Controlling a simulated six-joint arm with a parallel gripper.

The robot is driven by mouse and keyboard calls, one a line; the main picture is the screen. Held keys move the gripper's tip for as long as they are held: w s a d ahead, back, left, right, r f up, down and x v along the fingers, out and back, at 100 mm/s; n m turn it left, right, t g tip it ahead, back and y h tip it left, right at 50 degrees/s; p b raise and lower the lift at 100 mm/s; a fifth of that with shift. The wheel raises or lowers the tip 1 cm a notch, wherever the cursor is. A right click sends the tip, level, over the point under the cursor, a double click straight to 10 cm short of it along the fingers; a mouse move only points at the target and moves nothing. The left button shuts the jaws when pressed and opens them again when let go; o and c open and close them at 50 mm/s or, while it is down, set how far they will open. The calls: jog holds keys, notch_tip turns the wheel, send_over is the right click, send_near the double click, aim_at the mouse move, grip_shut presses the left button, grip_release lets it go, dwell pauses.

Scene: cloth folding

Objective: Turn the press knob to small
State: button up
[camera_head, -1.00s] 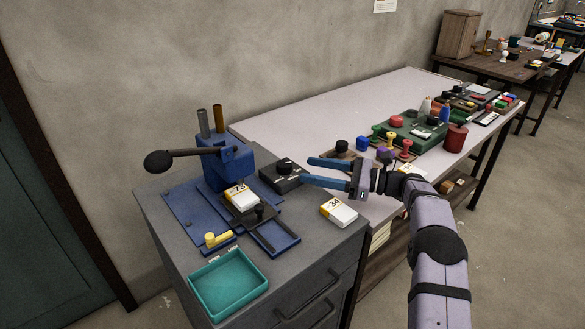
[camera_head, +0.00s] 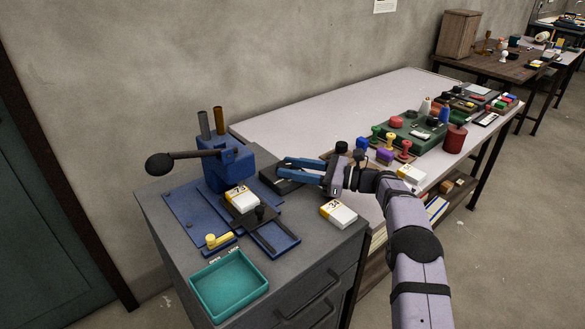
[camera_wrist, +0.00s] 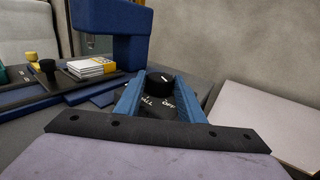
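The press knob (camera_wrist: 160,79) is a round black dial with a white mark on top. It stands on a dark control box (camera_wrist: 147,112), which also shows in the head view (camera_head: 284,187). White lettering in front of the knob reads "OFF" on the right and ends in "LL" on the left, partly covered by a finger. My gripper (camera_head: 280,166) is over the box, with its blue fingers (camera_wrist: 160,86) open on either side of the knob. I cannot tell whether they touch it. In the head view the fingers hide the knob.
The blue press (camera_head: 229,165) with its long black-ended lever stands left of the box. White-and-yellow packs lie on the press (camera_head: 240,197) and on the cabinet (camera_head: 338,214). A teal tray (camera_head: 229,286) is at the front. A pale table (camera_head: 330,116) with stamps lies behind.

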jog(key=c, duration=0.4)
jog(key=shift+c, duration=0.2)
jog(key=shift+m+t+b, duration=0.4)
jog(key=shift+t+b, duration=0.2)
jog(key=shift+b, duration=0.55)
jog(key=shift+s+r+m+t+h+b, duration=0.15)
jog(key=shift+m+t+h+b, duration=0.2)
jog(key=shift+t+b, duration=0.4)
jog(key=o, duration=1.1)
jog(key=shift+c, duration=0.2)
jog(key=shift+d, duration=0.1)
